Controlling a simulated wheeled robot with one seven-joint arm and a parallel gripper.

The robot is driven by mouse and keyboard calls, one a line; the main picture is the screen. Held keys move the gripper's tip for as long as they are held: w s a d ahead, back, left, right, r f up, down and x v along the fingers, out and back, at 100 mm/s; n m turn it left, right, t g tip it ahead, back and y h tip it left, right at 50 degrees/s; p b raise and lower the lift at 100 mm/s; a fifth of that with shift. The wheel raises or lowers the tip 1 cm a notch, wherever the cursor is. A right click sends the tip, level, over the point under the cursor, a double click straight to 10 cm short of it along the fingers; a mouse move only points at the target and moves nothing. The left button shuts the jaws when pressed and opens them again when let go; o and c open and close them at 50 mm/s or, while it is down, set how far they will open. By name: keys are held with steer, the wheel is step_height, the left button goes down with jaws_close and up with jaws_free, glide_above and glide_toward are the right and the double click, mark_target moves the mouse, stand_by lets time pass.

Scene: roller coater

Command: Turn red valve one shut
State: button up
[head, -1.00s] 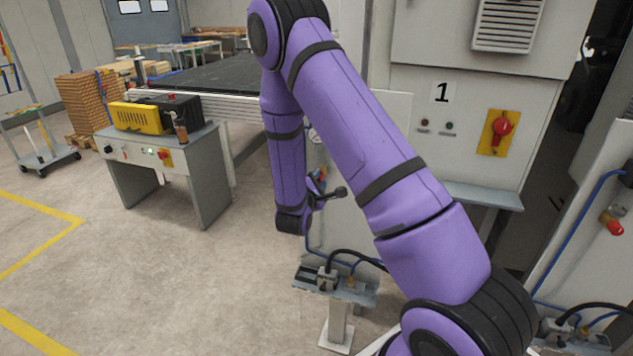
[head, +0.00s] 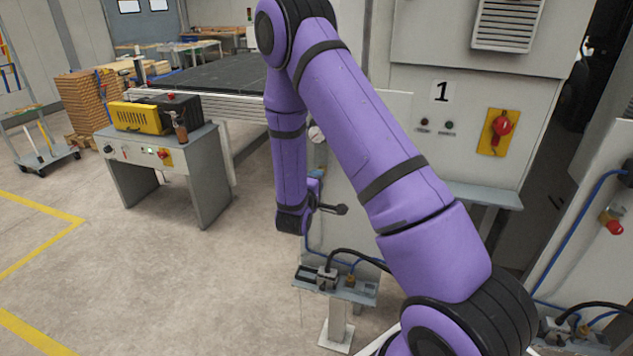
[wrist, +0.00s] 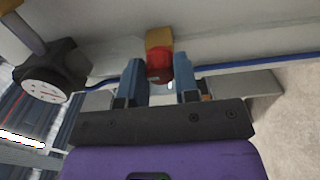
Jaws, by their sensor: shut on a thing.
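The red valve (wrist: 159,66) sits on a yellow brass fitting (wrist: 158,38) on the pale panel in the wrist view. My gripper (wrist: 161,78) has its two blue fingers on either side of the red knob, closed on it. In the head view my gripper (head: 316,174) is at the panel left of the machine marked 1, partly behind my purple wrist. The red valve is hidden there by my arm.
A round gauge (wrist: 48,84) is left of the fingers in the wrist view. A blue hose (wrist: 220,66) runs along the panel. A second red valve (head: 614,227) is on the right-hand panel. A grey control desk (head: 160,160) stands left, with open floor before it.

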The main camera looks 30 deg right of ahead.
stand_by(0.3)
steer(key=o, duration=0.9)
steer(key=shift+o, duration=0.2)
steer(key=v, duration=1.1)
steer(key=shift+d, duration=0.1)
